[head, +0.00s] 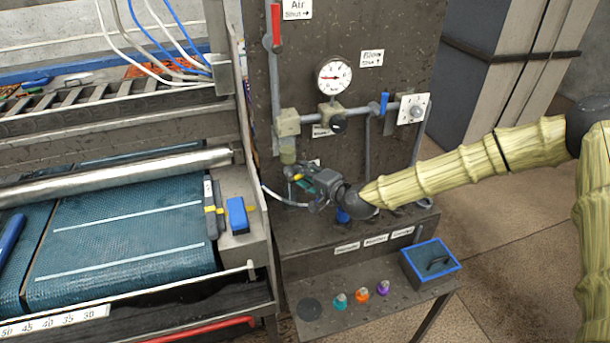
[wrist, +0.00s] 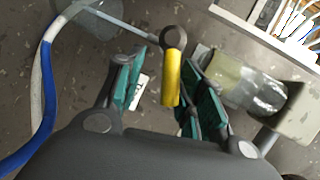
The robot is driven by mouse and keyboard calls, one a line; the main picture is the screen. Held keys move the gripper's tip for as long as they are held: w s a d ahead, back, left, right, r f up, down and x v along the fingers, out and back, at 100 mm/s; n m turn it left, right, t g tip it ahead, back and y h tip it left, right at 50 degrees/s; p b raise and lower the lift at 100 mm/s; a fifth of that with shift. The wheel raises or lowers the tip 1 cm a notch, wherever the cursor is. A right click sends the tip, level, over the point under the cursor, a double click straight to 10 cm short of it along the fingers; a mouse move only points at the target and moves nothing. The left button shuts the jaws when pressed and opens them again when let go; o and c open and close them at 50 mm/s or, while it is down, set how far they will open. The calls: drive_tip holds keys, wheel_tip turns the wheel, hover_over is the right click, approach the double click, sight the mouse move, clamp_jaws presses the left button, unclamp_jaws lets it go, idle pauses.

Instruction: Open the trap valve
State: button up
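The trap valve has a yellow lever (wrist: 172,80) on a dark round hub (wrist: 174,38) in the wrist view. A thin rod runs left from the hub. My gripper (wrist: 167,78) has its two teal-padded fingers apart, one on each side of the lever. A gap shows on the left; the right finger is very near the lever, and I cannot tell whether it touches. In the head view my gripper (head: 303,182) is in front of the dark panel, below the cloudy trap bowl (head: 288,157), and mostly hides the valve. The bowl (wrist: 250,88) also shows in the wrist view.
A gauge (head: 333,76), a red lever (head: 276,25) and a blue lever (head: 384,103) are on the panel above. A shelf (head: 330,325) below holds small colored knobs and a blue-rimmed box (head: 431,262). A blue hose (wrist: 48,90) passes left of my gripper.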

drive_tip(key=s+d+r+m+b, duration=0.1)
drive_tip(key=s+d+m+b, duration=0.1)
drive_tip(key=s+d+b, duration=0.4)
drive_tip(key=s+a+f+n+g+p, duration=0.1)
drive_tip(key=s+f+n+g, duration=0.1)
drive_tip(key=s+f, duration=0.7)
drive_tip(key=s+a+f+n+g+h, duration=0.1)
drive_tip(key=s+f+g, duration=0.2)
drive_tip(key=s+f, duration=0.6)
drive_tip(key=shift+s+a+f+n+p, duration=0.25)
drive_tip(key=shift+a+f+n+p, duration=0.15)
drive_tip(key=shift+f, duration=0.9)
